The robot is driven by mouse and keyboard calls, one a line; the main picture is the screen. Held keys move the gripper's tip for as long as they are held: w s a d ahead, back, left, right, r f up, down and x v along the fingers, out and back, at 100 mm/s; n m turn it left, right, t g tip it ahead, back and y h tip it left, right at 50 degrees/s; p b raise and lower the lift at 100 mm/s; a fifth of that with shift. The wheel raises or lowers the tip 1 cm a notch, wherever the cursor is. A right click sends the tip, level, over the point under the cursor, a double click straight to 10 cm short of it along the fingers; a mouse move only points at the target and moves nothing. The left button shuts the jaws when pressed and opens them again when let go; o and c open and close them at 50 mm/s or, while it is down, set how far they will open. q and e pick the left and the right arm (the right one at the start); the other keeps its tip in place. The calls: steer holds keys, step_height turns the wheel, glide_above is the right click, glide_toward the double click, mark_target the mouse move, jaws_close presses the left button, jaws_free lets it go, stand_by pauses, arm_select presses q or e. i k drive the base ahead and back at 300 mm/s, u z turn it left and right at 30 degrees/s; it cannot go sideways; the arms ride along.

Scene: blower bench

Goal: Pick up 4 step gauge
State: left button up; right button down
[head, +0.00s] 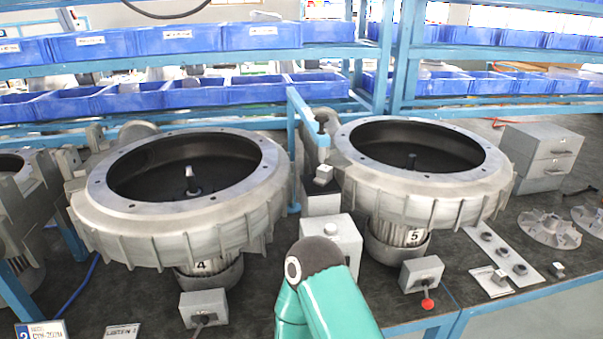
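I cannot clearly make out a step gauge. A small metal block (323,174) sits on a grey box between the two blower housings, and another small block (557,270) lies on the bench at the right; I cannot tell if either is the gauge. The left blower housing (170,232) carries the label 4 and is open on top, with a short shaft in its dark bowl. The right housing (425,190) carries the label 5. Neither gripper shows. A teal arm link of mine rises at the bottom middle and hides part of the bench.
A light plate with several round holes (507,260) and finned metal wheels (549,230) lie at the right, near a grey drawer cabinet (540,155). Control boxes (204,307) stand in front of the housings. Blue bins (180,40) fill the racks behind.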

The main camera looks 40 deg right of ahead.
mark_target(324, 172)
steer(key=z, duration=0.2)
steer(key=k, duration=1.15)
steer(key=z, duration=1.45)
steer(key=i, duration=0.8)
steer(key=z, duration=0.1)
